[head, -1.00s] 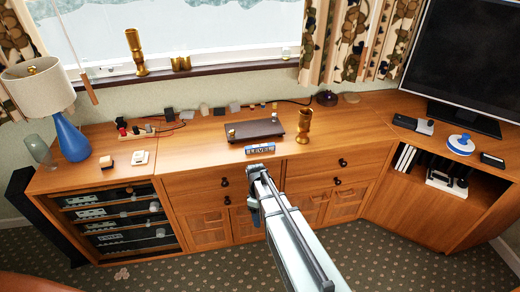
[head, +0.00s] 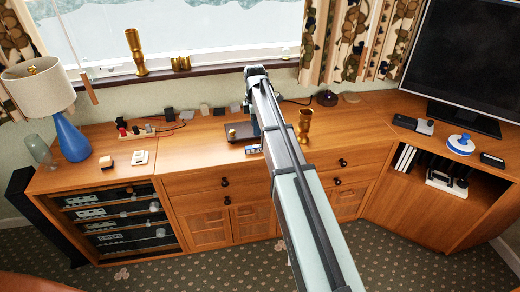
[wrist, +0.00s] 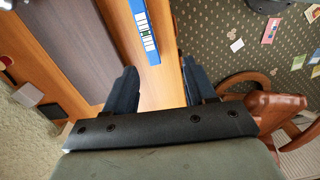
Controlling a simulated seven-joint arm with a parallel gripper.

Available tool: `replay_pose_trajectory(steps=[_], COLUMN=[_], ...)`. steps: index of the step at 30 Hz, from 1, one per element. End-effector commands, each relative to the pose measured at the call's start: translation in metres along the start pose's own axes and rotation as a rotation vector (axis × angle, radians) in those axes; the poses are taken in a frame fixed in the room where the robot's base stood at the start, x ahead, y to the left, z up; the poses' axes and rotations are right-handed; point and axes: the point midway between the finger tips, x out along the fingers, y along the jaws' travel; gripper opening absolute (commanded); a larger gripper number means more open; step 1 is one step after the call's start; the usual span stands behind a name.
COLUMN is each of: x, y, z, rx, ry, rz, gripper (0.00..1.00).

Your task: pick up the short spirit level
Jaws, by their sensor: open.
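The short spirit level is blue with a white label. In the head view the level (head: 252,150) lies at the cabinet's front edge, its right part hidden behind my arm. In the wrist view the level (wrist: 147,30) lies lengthwise at the top, ahead of the fingers. My gripper (wrist: 158,85) is open and empty, with its two dark fingers apart and bare wood between them. In the head view my gripper (head: 254,125) points down over the cabinet top, partly hidden by my own arm.
A dark flat board (head: 238,132) lies just behind the level; it also shows in the wrist view (wrist: 70,40). A brass goblet (head: 304,125) stands close to the right of my arm. Small items line the back.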

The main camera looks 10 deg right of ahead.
Motion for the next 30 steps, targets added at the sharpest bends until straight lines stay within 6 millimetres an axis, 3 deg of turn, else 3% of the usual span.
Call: replay_pose_trajectory(steps=[3,7,21,30], x=[-0.02,-0.023,0.047,0.061], y=[0.012,0.016,0.018,0.019], z=[0.011,0.015,0.015,0.015], rx=[-0.044,-0.066,-0.066,-0.065], ry=[0.003,0.003,0.003,0.003], rz=[0.033,0.045,0.044,0.046], gripper=[0.55,0.55,0.55,0.55])
